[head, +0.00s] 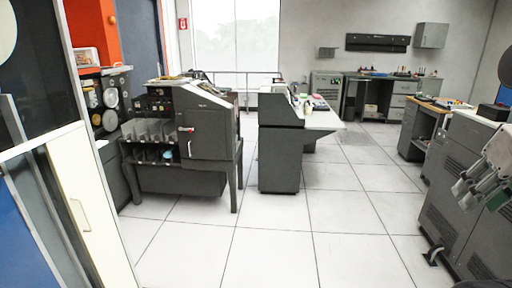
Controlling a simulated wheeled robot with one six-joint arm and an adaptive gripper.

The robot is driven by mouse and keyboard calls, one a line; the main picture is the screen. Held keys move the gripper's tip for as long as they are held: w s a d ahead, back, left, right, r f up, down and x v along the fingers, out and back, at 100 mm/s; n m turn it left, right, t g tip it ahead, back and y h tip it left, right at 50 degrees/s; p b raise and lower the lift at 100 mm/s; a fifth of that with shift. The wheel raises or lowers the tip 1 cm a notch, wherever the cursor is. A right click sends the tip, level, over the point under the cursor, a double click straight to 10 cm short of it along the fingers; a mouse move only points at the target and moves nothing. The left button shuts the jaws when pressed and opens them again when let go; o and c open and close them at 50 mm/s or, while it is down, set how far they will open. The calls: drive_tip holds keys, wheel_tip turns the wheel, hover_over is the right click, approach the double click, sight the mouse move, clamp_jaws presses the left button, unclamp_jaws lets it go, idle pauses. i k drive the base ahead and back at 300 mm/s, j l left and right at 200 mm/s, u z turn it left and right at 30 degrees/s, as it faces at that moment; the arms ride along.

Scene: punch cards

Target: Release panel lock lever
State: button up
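I cannot tell for sure which part is the panel lock lever. A small light handle with a reddish mark (186,129) shows on the dark side door of the grey card machine (210,125) at centre left. A cream panel (86,195) with a slim upright handle (78,214) stands close at the left edge. My gripper (466,194) is at the right edge, in front of a grey cabinet and far from both handles. Its fingers point down and left. I see nothing in it, and its opening is unclear at this angle.
A dark grey console desk (281,150) stands in the middle. Grey cabinets (468,165) line the right side, with a workbench (390,77) along the back wall. The white tiled floor (290,240) is clear in front and between the machines.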

sight(190, 130)
drive_tip(key=i+l+u, duration=0.3)
drive_tip(key=i+u, duration=0.2)
drive_tip(key=i, duration=0.25)
drive_tip(key=i+l+u, duration=0.5)
drive_tip(key=i, duration=0.25)
drive_tip(key=i+l+u, duration=0.5)
drive_tip(key=l, duration=0.4)
drive_tip(key=i+l+u, duration=0.8)
drive_tip(key=l, duration=0.2)
drive_tip(key=k, duration=0.1)
